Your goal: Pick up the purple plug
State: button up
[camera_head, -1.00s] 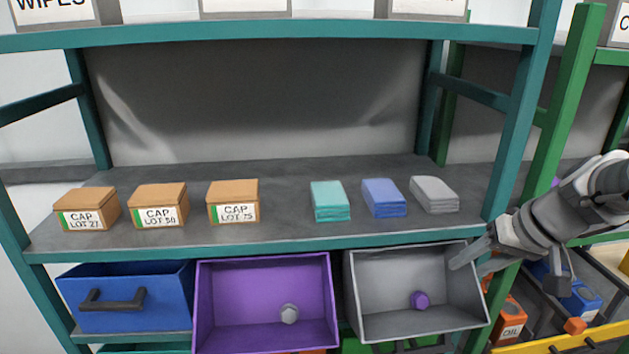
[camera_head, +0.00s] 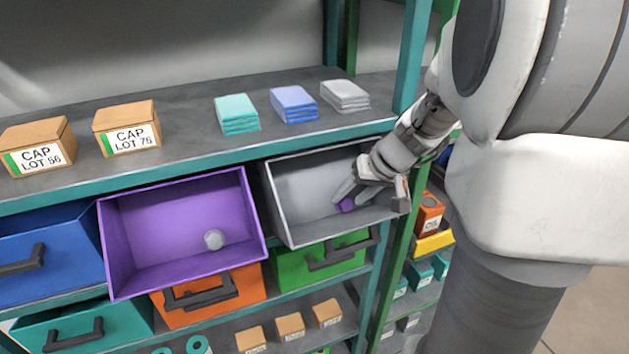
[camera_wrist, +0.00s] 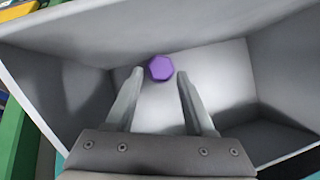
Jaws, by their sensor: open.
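The purple plug (camera_head: 347,204) lies in the tilted grey bin (camera_head: 292,205). In the wrist view the purple plug (camera_wrist: 160,68) is a small faceted piece on the bin floor, just beyond and between my two fingertips. My gripper (camera_head: 352,194) reaches into the grey bin from the right. In the wrist view my gripper (camera_wrist: 159,73) is open, with nothing between its fingers. In the head view a finger partly hides the plug. I cannot tell whether a fingertip touches the bin floor.
A purple bin (camera_head: 182,274) with a grey plug (camera_head: 214,239) stands left of the grey bin. The grey bin's walls surround my fingers. A shelf (camera_head: 190,129) with boxes and folded cloths lies above. A green post (camera_head: 400,240) stands close to the right.

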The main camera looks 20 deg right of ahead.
jog(key=shift+x, duration=0.9)
grip_shut()
jog(key=shift+r, duration=0.3)
